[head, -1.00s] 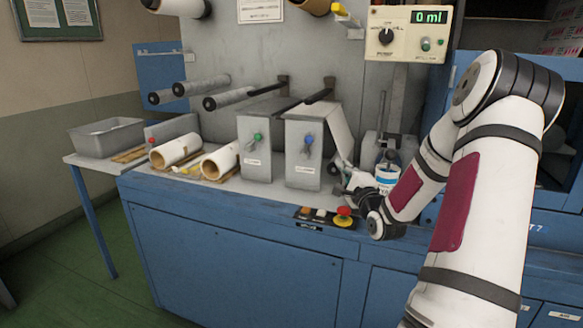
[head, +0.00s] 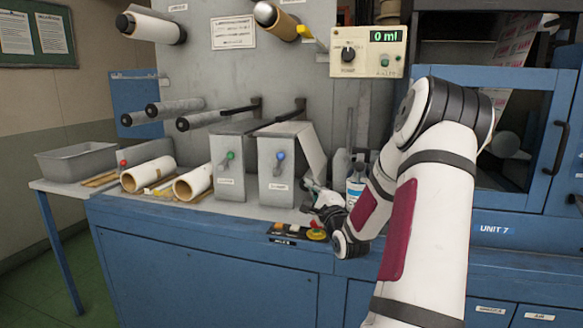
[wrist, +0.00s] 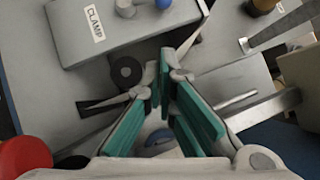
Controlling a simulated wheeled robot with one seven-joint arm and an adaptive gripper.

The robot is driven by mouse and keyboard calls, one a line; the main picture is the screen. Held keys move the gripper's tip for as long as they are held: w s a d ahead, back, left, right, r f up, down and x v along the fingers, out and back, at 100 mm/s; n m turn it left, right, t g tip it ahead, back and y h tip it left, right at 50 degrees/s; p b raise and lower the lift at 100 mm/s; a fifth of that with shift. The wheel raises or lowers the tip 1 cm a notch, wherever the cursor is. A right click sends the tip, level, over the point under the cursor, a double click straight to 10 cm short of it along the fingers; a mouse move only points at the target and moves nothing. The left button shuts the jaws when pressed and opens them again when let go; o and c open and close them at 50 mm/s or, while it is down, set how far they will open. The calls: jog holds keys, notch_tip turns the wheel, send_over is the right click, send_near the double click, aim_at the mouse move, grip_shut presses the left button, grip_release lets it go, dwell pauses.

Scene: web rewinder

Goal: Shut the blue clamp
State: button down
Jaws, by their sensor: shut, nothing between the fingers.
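The blue clamp is a grey box (head: 284,187) with a blue-tipped lever (head: 280,156) on its front face, standing on the bench. In the wrist view, part of this box (wrist: 115,45) shows at the top with a CLAMP label, and the blue knob (wrist: 163,3) is cut by the top edge. My gripper (wrist: 172,70) is shut and empty, its teal-padded fingers below the box in the picture. In the head view my gripper (head: 312,200) is right of the box's lower front, partly hidden by my wrist. I cannot tell whether it touches anything.
A matching box with a green knob (head: 230,155) stands left of the clamp. A red button (head: 316,234) sits at the bench front and shows in the wrist view (wrist: 24,158). A white bottle (head: 355,190) stands beside my arm. Cardboard-cored rolls (head: 148,174) lie at left.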

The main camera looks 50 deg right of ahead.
aim_at(279, 163)
jog(key=x, duration=0.3)
jog(key=a+b+x, duration=0.1)
jog(key=x, duration=0.3)
jog(key=w+x, duration=0.1)
jog(key=x, duration=0.3)
jog(key=shift+a+r, duration=0.2)
jog(key=shift+a, duration=0.15)
jog(key=shift+w+r+b, duration=0.25)
jog(key=shift+w+b, duration=0.05)
jog(key=shift+w, duration=0.15)
jog(key=shift+a+r+p, duration=0.15)
jog(key=shift+p, duration=0.15)
jog(key=shift+w+r+n+y+p, duration=0.1)
jog(key=shift+w+n+y+p, duration=0.05)
jog(key=shift+n+y+p, duration=0.2)
